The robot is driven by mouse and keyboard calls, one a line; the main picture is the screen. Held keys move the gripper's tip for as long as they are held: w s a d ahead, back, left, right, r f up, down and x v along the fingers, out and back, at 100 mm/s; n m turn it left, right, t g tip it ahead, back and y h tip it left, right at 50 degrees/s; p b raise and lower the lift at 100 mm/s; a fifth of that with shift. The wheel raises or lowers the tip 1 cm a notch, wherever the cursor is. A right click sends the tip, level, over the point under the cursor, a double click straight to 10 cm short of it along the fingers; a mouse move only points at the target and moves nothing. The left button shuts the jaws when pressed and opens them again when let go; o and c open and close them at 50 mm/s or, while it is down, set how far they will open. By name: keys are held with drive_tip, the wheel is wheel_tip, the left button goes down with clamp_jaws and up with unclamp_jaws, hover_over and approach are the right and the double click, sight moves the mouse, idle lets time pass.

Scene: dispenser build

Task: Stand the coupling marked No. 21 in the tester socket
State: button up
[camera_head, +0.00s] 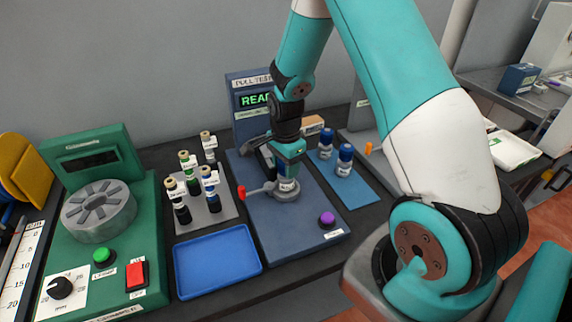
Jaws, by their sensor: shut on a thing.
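The tester (295,228) is a blue machine with a lit green display, partly covered by my arm, that seems to read "READ…". Its round grey socket (287,195) sits on the base plate, with a red-ended lever (242,192) reaching out to the left. My gripper (287,167) points down right over the socket and is shut on a coupling (287,184), dark with a white label. The coupling is upright at the socket; I cannot tell whether it is seated or just above. The number on its label is too small to read.
Several labelled couplings (209,181) stand on a grey plate left of the tester. An empty blue tray (217,262) lies in front of it. Two blue-capped pieces (344,159) stand on a blue mat at right. A purple button (327,218) is on the tester. A green machine (100,215) stands far left.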

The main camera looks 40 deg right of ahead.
drive_tip(key=shift+f+b, duration=0.45)
drive_tip(key=shift+f, duration=0.15)
idle(0.5)
drive_tip(key=o, duration=1)
drive_tip(key=shift+r+p, duration=4.4)
drive_tip(key=shift+r, duration=1.1)
